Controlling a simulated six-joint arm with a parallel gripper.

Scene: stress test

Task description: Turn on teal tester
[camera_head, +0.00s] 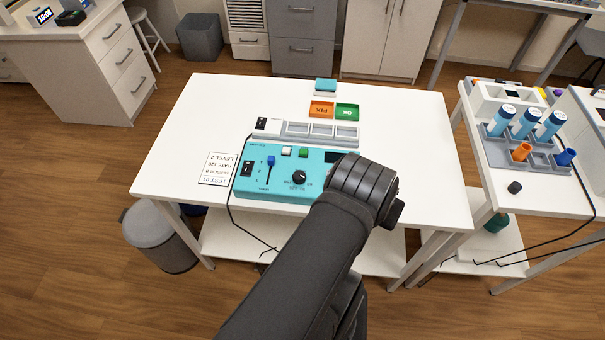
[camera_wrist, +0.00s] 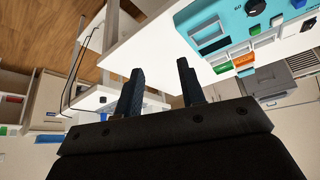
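The teal tester (camera_head: 272,188) lies on the white table in the head view. It has a black rocker switch (camera_head: 248,168) at its left, a blue slider (camera_head: 270,160), white and green buttons, a black knob (camera_head: 299,177) and a dark display (camera_head: 335,156). My wrist covers its right end, and my fingers are hidden there. In the wrist view my gripper (camera_wrist: 158,70) is open, with nothing between its fingers. The tester (camera_wrist: 222,18) shows at the upper right of that view, apart from the fingers. I cannot tell the switch's position.
Behind the tester are a grey slotted tray (camera_head: 320,132) with a black switch, orange FIX (camera_head: 321,109) and green OK (camera_head: 347,111) trays. A printed card (camera_head: 217,168) lies left, near a black cable. A side table (camera_head: 548,190) holds tubes. The white table's left side is mostly clear.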

